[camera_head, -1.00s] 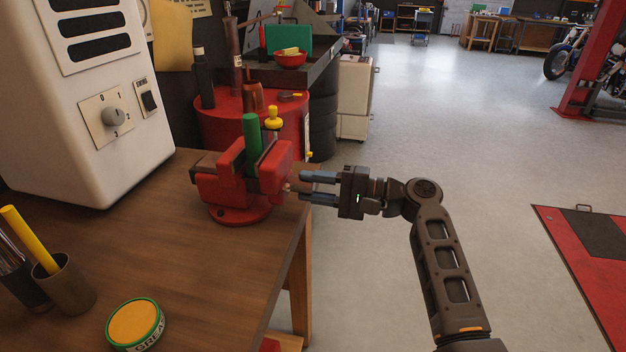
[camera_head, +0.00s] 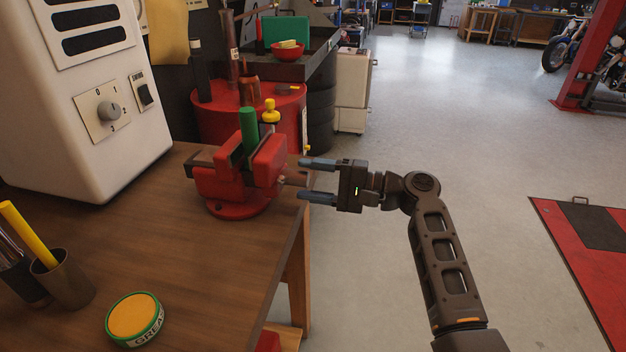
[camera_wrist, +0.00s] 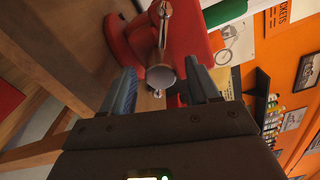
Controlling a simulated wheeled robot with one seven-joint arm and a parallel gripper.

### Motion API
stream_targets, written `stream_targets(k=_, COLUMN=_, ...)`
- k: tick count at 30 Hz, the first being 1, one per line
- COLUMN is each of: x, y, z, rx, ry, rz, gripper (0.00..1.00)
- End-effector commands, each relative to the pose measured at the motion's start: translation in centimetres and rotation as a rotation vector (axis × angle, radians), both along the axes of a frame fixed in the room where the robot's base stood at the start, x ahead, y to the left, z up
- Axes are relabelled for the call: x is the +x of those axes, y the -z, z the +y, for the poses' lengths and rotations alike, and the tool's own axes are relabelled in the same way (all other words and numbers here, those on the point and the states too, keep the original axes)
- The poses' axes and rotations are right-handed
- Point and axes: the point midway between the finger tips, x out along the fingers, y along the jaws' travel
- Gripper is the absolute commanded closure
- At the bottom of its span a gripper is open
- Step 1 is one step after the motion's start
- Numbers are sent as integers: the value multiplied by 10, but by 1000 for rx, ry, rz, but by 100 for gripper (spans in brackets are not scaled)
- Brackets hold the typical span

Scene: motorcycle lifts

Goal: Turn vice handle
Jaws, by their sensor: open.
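The red bench vice (camera_head: 232,188) stands near the right edge of the wooden bench, with a green cylinder (camera_head: 249,131) upright between its jaws. My gripper (camera_head: 318,181) is open and empty just right of the vice, its two fingers pointing left at the screw end. In the wrist view, the vice handle (camera_wrist: 163,32) is a shiny metal bar with rounded ends, crossing the screw end. In the head view the handle is too small to make out clearly.
A white machine (camera_head: 90,130), a cup with a yellow stick (camera_head: 64,283) and a grease tin (camera_head: 134,318) stand on the bench (camera_head: 200,280). A red drum (camera_head: 220,125) is behind the vice. The floor to the right is open up to a red lift platform (camera_head: 590,255).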

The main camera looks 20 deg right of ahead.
Motion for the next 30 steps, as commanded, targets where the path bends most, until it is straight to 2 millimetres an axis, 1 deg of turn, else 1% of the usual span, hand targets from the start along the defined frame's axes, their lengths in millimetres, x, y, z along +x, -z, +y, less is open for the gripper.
stream_targets(k=2, x=-1, y=0, z=0, rx=0, ry=-1, rz=-1, gripper=40)
stream_targets(k=5, x=-4, y=1, z=-7, rx=0, ry=1, rz=-1, gripper=40)
stream_targets(k=12, x=-26, y=1, z=-38, rx=0, ry=3, rz=-1, gripper=40)
stream_targets(k=18, x=-42, y=1, z=-58, rx=1, ry=3, rz=-1, gripper=40)
stream_targets(k=22, x=-46, y=1, z=-63, rx=0, ry=0, rz=0, gripper=40)
stream_targets(k=30, x=-46, y=0, z=-64, rx=0, ry=0, rz=0, gripper=40)
